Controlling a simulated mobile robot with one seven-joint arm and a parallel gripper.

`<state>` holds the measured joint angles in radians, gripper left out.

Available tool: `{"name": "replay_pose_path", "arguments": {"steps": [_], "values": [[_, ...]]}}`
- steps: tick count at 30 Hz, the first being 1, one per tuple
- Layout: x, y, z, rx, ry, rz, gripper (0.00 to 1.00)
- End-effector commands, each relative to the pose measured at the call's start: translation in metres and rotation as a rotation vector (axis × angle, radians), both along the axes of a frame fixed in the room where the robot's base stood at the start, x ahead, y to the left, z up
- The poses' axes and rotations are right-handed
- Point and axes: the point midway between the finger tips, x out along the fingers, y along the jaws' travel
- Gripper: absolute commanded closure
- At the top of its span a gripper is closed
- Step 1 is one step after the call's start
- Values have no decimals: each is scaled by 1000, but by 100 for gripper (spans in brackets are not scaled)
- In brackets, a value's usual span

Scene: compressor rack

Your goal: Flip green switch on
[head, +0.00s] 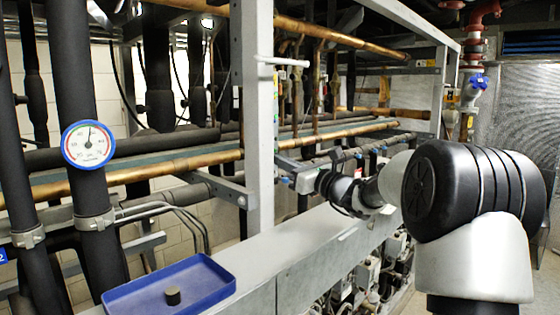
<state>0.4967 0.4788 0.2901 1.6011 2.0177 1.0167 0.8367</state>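I cannot make out a green switch in the head view. My arm reaches in from the right, and its far end with my gripper (288,163) is beside the grey upright post, above the long grey beam. The gripper is small and partly merged with the pipes behind it. I cannot tell whether its fingers are open or shut, or whether they touch anything.
A blue tray (128,299) with a small dark cylinder (173,295) sits on the grey beam (250,258). A round gauge (88,144) is on a black pipe at left. The grey post (252,120) and copper pipes (160,169) crowd the space. A blue-handled valve (479,81) is at upper right.

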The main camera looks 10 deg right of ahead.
Motion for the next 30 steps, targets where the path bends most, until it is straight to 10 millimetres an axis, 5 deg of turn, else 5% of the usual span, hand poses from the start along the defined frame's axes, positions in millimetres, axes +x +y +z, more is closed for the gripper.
{"name": "replay_pose_path", "arguments": {"steps": [30], "values": [[-7, -5, 21, -143, 199, -1, 100]]}}
